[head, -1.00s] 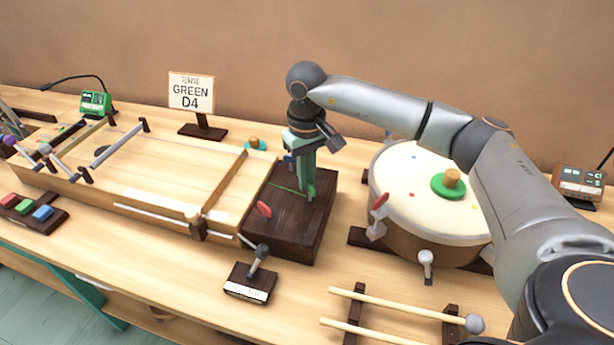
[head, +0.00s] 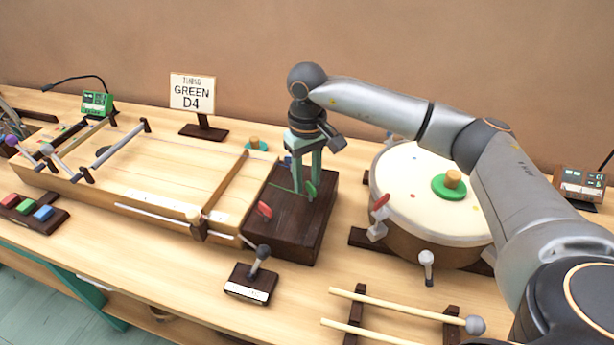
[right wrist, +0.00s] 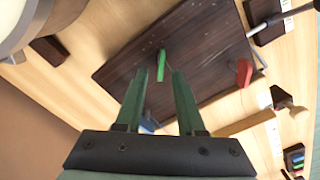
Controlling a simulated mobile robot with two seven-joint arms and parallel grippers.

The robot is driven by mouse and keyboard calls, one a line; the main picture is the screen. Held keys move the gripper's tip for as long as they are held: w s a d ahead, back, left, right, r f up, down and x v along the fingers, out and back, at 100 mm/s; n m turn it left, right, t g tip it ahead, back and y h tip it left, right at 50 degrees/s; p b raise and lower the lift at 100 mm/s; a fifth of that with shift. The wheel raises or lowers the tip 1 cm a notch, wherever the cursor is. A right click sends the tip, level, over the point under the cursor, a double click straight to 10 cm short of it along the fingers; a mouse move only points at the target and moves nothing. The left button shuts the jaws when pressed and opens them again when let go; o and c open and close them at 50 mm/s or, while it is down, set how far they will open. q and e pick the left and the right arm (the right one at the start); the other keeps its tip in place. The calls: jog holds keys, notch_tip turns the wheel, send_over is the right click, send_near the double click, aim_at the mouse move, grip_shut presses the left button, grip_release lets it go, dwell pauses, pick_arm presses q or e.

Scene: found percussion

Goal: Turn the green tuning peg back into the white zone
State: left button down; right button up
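The green tuning peg (head: 311,190) stands on the dark wooden block (head: 292,225) at the end of the stringed box. In the right wrist view the green peg (right wrist: 161,65) sits upright in the picture, just beyond the fingertips and between their lines. My right gripper (head: 306,184) points down over the block, its fingers apart and empty; in the right wrist view the gripper (right wrist: 158,76) shows a clear gap. A red peg (head: 264,209) and a blue peg (head: 287,160) are on the same block. I cannot make out a white zone. My left gripper is not in view.
A sign reading GREEN D4 (head: 192,93) stands behind the stringed box (head: 150,170). A drum (head: 415,190) stands close on the right. A small lever stand (head: 250,284) and mallets (head: 400,308) lie in front. A green tuner box (head: 97,103) is at the back left.

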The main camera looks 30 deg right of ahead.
notch_tip(320, 180, up, 13)
jog(key=shift+f+p, duration=0.2)
jog(key=shift+p, duration=0.2)
dwell(0.5)
